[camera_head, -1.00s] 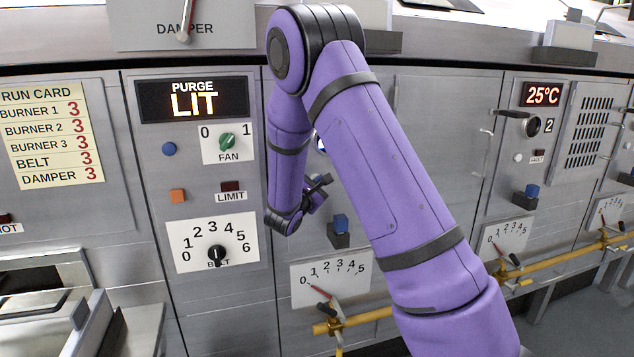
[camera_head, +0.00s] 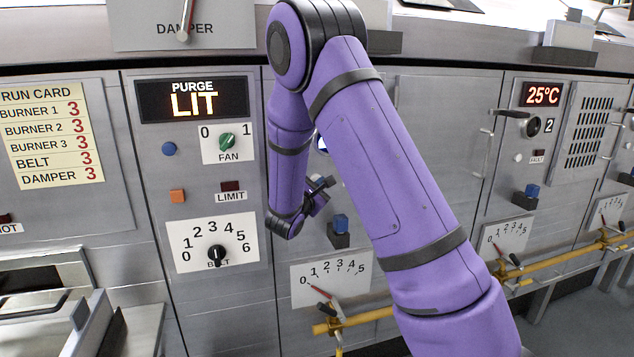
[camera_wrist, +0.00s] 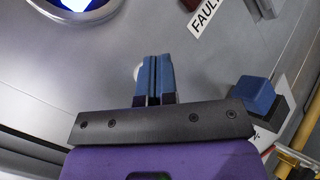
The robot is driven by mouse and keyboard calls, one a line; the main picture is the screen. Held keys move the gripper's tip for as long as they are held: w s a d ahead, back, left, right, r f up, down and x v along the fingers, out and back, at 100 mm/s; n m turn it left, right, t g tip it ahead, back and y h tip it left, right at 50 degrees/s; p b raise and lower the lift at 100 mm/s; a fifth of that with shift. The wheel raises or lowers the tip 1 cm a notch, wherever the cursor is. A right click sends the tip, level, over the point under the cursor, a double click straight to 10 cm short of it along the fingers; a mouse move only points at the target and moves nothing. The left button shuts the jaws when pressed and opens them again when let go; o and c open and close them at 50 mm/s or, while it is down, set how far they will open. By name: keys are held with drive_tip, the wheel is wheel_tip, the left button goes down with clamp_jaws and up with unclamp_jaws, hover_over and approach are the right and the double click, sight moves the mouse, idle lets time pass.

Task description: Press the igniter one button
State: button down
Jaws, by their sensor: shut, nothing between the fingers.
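My gripper (camera_head: 328,183) is shut and empty, close to the first burner's panel (camera_head: 300,257). In the wrist view its two blue fingers (camera_wrist: 155,62) are pressed together and point at the grey panel face. No label tells which is igniter one. I cannot tell whether the fingers touch anything.
A round window with a blue-white glow (camera_wrist: 85,3) and a FAULT label (camera_wrist: 205,17) are near the fingers. A yellow pipe (camera_head: 370,317) with a valve handle runs below. The purge display (camera_head: 193,101) reads LIT. A similar panel with a 25°C display (camera_head: 542,94) stands right.

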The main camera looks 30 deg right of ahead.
drive_tip(key=shift+s+a, duration=0.25)
drive_tip(key=shift+s, duration=0.55)
drive_tip(key=shift+s+a, duration=0.2)
drive_tip(key=shift+s, duration=0.6)
drive_tip(key=shift+s+a, duration=0.25)
drive_tip(key=shift+s, duration=0.55)
drive_tip(key=s+r+m+g+y, duration=0.35)
drive_tip(key=s+m+g, duration=0.2)
drive_tip(key=s, duration=0.45)
drive_tip(key=s+r+m+g+y, duration=0.2)
drive_tip(key=s+r+m+g, duration=0.35)
drive_tip(key=s, duration=0.35)
drive_tip(key=s+a+r+m+t+y, duration=0.2)
drive_tip(key=s+a+t+y, duration=0.1)
drive_tip(key=s+a+y, duration=0.3)
drive_tip(key=s+a+r+m+t+y, duration=0.2)
drive_tip(key=s+a+m+t+y, duration=0.1)
drive_tip(key=s+a+y, duration=0.2)
drive_tip(key=s+a, duration=0.2)
drive_tip(key=a, duration=0.1)
drive_tip(key=shift+s+a+t+y, duration=0.2)
drive_tip(key=shift+a+t+y, duration=0.05)
drive_tip(key=shift+t+y, duration=0.15)
